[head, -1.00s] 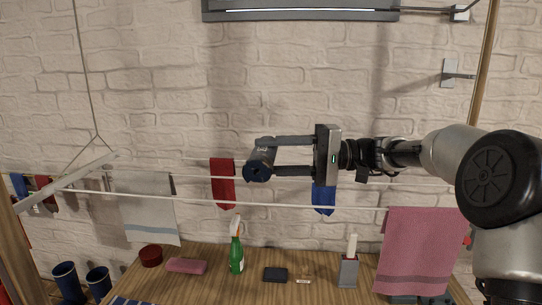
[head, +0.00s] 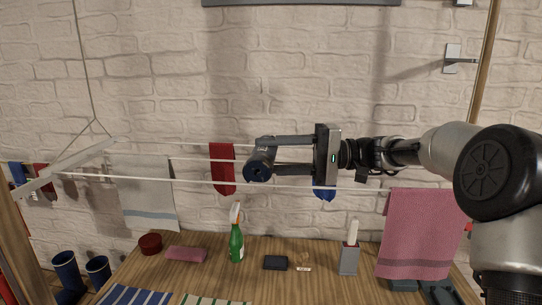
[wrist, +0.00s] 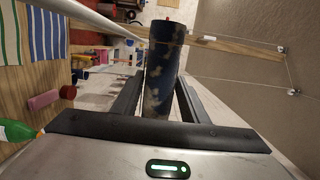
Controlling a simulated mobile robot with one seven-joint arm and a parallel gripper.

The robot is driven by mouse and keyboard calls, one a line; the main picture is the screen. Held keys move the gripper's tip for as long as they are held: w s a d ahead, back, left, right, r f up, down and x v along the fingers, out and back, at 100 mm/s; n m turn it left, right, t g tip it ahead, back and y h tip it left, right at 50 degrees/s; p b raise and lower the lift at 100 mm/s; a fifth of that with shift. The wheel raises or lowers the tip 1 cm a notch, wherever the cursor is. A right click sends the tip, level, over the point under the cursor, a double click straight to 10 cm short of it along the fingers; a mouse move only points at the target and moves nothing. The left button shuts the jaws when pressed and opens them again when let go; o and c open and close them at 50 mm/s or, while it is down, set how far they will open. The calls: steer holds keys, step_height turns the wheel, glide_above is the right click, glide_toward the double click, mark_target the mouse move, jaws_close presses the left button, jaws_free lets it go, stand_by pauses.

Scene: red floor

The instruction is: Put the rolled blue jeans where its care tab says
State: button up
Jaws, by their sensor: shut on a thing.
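The rolled blue jeans (head: 259,163) are a short dark blue roll, held up in front of the white brick wall. My gripper (head: 272,156) is shut on the roll, one finger above and one below it, at the height of the drying rack's rods. In the wrist view the roll (wrist: 162,78) stands out between the two fingers (wrist: 158,98), dark blue with tan patches. A small red spot shows at its far end. I cannot make out any readable care tab.
White rack rods (head: 200,181) cross near my gripper, with a red sock (head: 222,168), a white towel (head: 148,205) and a pink towel (head: 425,233) hanging. On the wooden table (head: 205,278) stand a green spray bottle (head: 236,240), a pink block (head: 186,254) and a dark box (head: 275,263).

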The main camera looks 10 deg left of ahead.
steer(key=shift+s+f+b, duration=0.1)
steer(key=shift+f+b, duration=0.5)
steer(key=shift+f, duration=0.15)
steer(key=o, duration=1.4)
steer(key=shift+o, duration=0.3)
steer(key=shift+f, duration=0.15)
